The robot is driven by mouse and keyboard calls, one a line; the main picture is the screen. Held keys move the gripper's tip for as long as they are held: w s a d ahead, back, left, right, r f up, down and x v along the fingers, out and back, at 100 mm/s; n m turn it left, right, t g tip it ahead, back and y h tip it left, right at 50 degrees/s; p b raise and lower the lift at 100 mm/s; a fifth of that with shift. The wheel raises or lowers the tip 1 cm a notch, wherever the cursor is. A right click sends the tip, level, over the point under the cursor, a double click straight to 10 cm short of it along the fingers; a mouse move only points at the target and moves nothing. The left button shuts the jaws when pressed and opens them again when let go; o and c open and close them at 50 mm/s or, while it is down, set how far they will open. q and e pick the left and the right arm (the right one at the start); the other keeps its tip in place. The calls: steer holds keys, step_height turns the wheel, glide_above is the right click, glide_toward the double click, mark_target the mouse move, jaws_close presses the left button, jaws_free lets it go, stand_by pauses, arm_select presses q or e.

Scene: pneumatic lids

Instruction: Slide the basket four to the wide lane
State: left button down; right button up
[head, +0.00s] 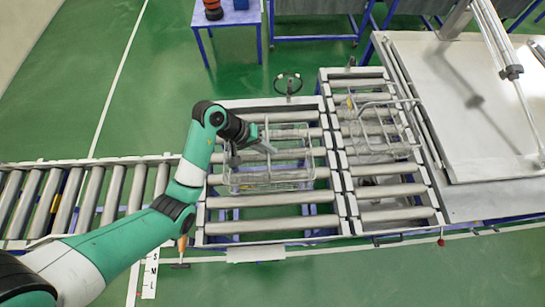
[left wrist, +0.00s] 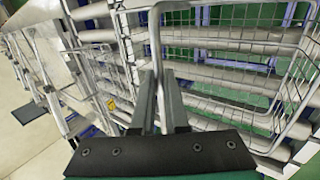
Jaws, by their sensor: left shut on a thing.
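A wire basket (head: 275,180) sits on the rollers of the middle conveyor section (head: 270,224). My left gripper (head: 264,148) is over its upper left part. In the left wrist view the fingers (left wrist: 163,104) are shut on a wire handle of the basket (left wrist: 230,45). A second wire basket (head: 383,148), with its handle raised, stands on the narrower roller section to the right (head: 395,214). I cannot read a number on either basket. My right gripper is not in view.
A roller conveyor (head: 85,195) runs off to the left. A metal platform (head: 460,110) with a cylinder rod (head: 500,45) lies at the right. Bare rollers show in front of both baskets. A letter strip (head: 151,275) lies near the front edge.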

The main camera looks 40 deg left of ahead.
mark_target(267, 129)
arm_select(q)
steer(key=shift+w+a+f+b, duration=0.15)
steer(key=shift+w+a+b, duration=2.2)
steer(key=shift+a+b, duration=0.25)
steer(key=shift+w+a+b, duration=0.3)
steer(key=shift+w+a, duration=0.05)
steer(key=shift+a, duration=0.05)
steer(key=shift+w+a+b, duration=0.3)
steer(key=shift+a+b, duration=0.05)
steer(key=shift+b, duration=0.35)
steer(key=w+a+b, duration=0.4)
steer(key=b, duration=0.3)
steer(key=shift+a, duration=0.35)
steer(key=shift+w, duration=0.1)
